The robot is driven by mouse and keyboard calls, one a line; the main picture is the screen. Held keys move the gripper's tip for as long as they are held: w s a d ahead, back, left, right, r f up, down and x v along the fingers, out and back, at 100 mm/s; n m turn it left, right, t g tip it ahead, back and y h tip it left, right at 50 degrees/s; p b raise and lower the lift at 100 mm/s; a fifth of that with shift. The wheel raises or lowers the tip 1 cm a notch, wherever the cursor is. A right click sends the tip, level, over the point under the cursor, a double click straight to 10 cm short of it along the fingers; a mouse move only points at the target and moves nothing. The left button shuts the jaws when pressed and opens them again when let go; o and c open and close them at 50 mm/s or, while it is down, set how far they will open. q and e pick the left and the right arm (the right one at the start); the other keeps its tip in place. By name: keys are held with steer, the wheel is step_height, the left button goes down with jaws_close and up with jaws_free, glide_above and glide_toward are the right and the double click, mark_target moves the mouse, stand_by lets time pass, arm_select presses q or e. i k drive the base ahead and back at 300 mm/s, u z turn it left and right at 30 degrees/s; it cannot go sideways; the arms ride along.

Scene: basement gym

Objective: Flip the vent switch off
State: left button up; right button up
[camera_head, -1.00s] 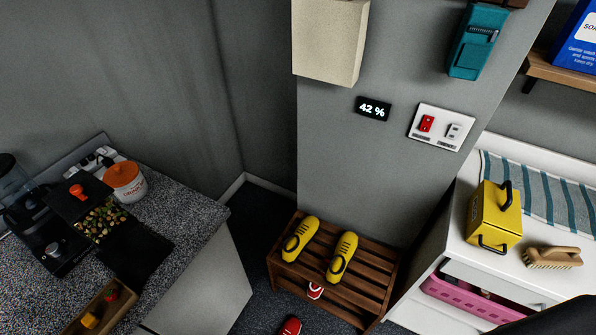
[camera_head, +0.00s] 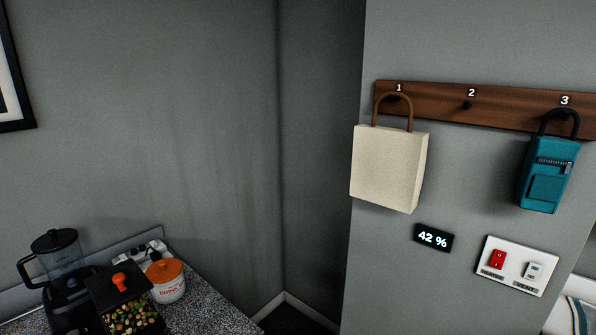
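The vent switch (camera_head: 533,271) is a small white rocker on the right half of a white wall plate (camera_head: 513,276), with a label under it that reads VENT. A red switch (camera_head: 497,259) sits to its left on the same plate; its label is too small to read surely. The plate is at the lower right of the head view. I cannot tell which way the vent switch is set. Neither of my grippers is in view.
A display reading 42 % (camera_head: 433,238) is left of the plate. Above, a wooden hook rail (camera_head: 446,104) holds a cream bag (camera_head: 388,166) and a teal bag (camera_head: 548,174). A blender (camera_head: 58,262), a food bin (camera_head: 125,306) and an orange-lidded pot (camera_head: 165,281) stand on the counter at lower left.

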mark_target(533, 271)
steer(key=z, duration=1.35)
